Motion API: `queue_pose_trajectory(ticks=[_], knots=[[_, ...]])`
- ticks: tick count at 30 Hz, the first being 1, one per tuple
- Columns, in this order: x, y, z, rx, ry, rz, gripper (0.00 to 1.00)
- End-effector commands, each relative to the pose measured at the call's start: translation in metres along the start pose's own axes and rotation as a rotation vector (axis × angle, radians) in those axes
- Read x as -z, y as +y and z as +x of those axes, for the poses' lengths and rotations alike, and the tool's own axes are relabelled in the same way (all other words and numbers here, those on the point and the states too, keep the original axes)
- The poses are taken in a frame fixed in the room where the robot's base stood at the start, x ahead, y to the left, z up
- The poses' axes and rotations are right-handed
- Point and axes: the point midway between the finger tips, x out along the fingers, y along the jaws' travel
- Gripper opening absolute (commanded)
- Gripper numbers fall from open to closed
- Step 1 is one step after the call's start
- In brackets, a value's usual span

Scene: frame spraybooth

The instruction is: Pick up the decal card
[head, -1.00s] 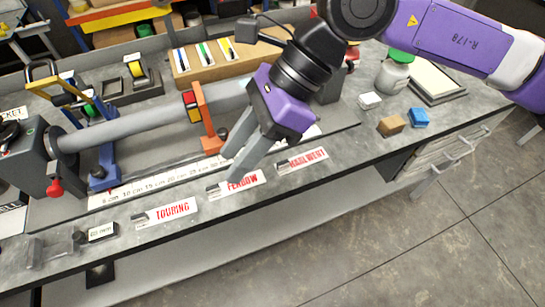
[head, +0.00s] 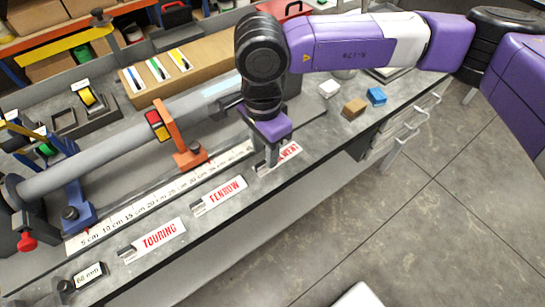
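Three white cards with red lettering lie in a row along the front of the grey bench: TOURING (head: 160,237), FENBOW (head: 222,193), and one at the right (head: 289,152) whose visible letters end in "WENT". Each of the first two has a small dark piece at its left end. My gripper (head: 267,162) points down over the left part of the right-hand card and hides its first letters. The fingers are seen nearly edge-on. I cannot tell whether they touch the card or hold anything.
A grey tube (head: 110,145) lies in blue and orange clamps behind the cards, with a white ruler strip (head: 160,200) before it. A brown block (head: 354,108) and a blue block (head: 376,96) sit to the right. The bench's front edge runs close to the cards.

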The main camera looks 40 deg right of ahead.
Motion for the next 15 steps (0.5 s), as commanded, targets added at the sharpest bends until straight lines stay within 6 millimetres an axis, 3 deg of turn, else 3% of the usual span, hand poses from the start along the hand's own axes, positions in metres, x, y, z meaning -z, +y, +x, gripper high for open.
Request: queue_pose_trajectory(ticks=[6,14,15], knots=[[-0.001,0.001,0.023,-0.001,-0.001,0.001,0.35],[-0.001,0.001,0.026,0.000,0.000,0.000,0.35],[-0.001,0.001,0.026,0.000,0.000,0.000,0.28]])
